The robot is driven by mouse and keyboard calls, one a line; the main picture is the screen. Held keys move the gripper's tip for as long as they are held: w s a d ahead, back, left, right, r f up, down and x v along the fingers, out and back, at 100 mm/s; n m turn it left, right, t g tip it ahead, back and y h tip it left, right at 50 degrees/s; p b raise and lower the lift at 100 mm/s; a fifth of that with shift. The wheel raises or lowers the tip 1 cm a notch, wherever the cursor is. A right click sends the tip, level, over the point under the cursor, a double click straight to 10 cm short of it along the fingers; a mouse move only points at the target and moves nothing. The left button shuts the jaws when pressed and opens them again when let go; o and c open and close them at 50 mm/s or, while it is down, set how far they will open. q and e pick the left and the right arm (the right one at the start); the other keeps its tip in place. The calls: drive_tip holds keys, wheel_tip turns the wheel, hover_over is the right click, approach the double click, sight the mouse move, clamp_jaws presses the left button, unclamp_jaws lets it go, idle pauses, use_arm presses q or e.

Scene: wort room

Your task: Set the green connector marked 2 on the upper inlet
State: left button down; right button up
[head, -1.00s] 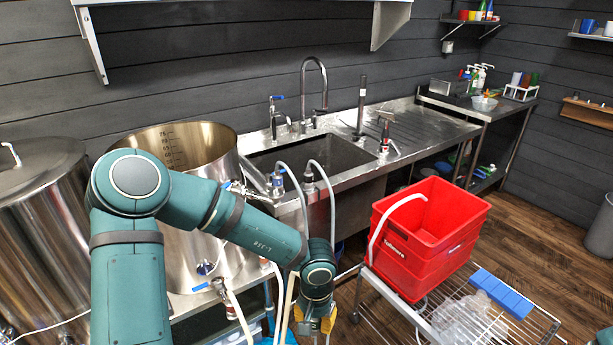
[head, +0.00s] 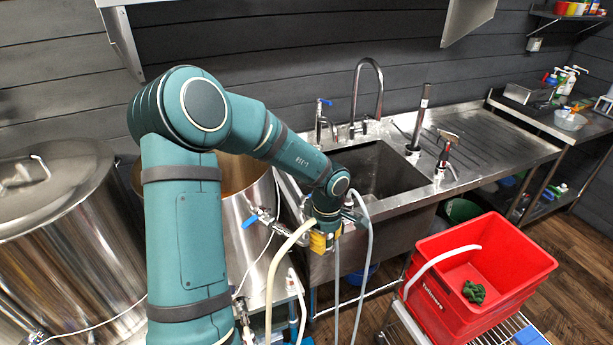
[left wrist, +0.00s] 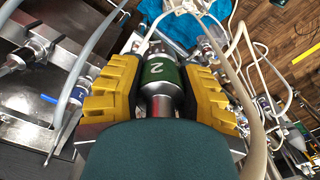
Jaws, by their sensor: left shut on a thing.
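The green connector marked 2 shows in the left wrist view (left wrist: 161,75) as a metal fitting with a green band and a white 2. My left gripper (left wrist: 160,92) is shut on it, with yellow fingers on both sides. In the head view my left gripper (head: 325,240) is in front of the sink's front edge, right of the open steel kettle (head: 250,190). The connector is mostly hidden there by the gripper. A valve with a blue handle (head: 262,216) juts from the kettle, left of the gripper. I cannot tell which fitting is the upper inlet. My right gripper is not in view.
Pale hoses (head: 275,275) hang around the left gripper. The steel sink (head: 385,172) stands behind it. A red crate (head: 470,300) holding a green thing is at the right. A lidded steel vessel (head: 60,240) stands at the left. Open floor lies right of the crate.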

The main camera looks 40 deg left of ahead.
use_arm(q)
drive_tip(key=a+r+n+p, duration=0.3)
drive_tip(key=a+r+n, duration=0.3)
drive_tip(key=r+n, duration=0.25)
drive_tip(key=b, duration=0.2)
hover_over(306, 232)
wheel_tip(306, 232, down, 5)
drive_tip(key=shift+r, duration=0.15)
drive_tip(key=shift+f, duration=0.8)
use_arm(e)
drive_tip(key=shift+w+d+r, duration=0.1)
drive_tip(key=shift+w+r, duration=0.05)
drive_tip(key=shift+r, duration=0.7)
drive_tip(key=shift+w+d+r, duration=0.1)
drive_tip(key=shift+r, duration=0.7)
use_arm(q)
drive_tip(key=shift+p, duration=1.05)
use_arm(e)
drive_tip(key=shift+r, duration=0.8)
use_arm(q)
drive_tip(key=shift+f, duration=1.3)
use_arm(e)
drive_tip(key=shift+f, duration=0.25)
